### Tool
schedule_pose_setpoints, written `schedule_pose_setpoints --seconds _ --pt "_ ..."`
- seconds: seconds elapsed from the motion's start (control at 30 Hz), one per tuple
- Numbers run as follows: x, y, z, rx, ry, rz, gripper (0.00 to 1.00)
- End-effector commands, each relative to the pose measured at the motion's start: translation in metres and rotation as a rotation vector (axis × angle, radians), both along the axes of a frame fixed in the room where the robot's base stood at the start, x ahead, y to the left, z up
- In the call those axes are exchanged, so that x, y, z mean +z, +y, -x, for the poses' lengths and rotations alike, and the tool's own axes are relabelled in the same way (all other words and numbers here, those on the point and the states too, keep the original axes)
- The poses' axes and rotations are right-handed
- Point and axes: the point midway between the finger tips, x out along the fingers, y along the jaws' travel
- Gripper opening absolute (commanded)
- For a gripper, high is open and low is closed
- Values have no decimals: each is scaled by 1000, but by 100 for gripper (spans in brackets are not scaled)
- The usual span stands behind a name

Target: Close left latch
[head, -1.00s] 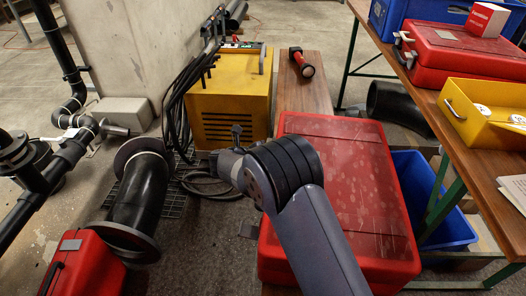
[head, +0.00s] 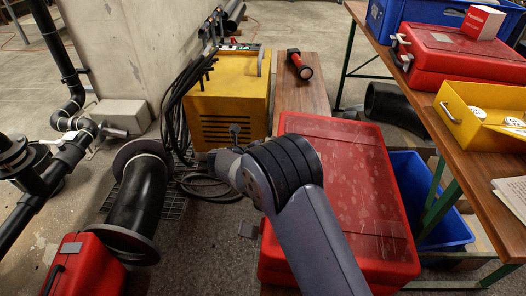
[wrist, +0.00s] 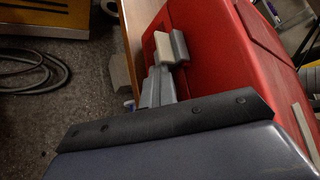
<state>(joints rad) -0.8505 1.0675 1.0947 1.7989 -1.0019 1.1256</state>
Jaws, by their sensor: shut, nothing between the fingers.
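The closed red case (head: 340,190) lies on the low wooden bench. In the wrist view, a grey latch with a pale block (wrist: 164,48) is at the edge of the red case (wrist: 215,55). My gripper (wrist: 157,82) is shut and empty, right at this latch; I cannot tell whether they touch. The dark-edged housing in front hides part of the gripper. In the head view my own arm hides the gripper and this latch.
A yellow machine (head: 230,95) with black cables stands beyond the case. A flashlight (head: 299,64) lies on the bench (head: 305,95). A blue bin (head: 445,225) and a work table (head: 480,170) are to the right. Black pipes (head: 135,195) stand on the left.

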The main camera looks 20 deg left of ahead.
Motion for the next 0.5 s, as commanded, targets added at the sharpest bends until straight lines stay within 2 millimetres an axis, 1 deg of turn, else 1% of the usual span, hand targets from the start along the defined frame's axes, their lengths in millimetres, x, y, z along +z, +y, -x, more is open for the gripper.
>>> schedule_pose_setpoints --seconds 0.03,0.17,0.3,0.5 --pt "7 4 4 5 -6 -3 0" --pt "18 10 23 6 -5 -3 0" --pt "31 18 48 4 -4 -2 0" --pt "43 26 76 1 0 1 0"
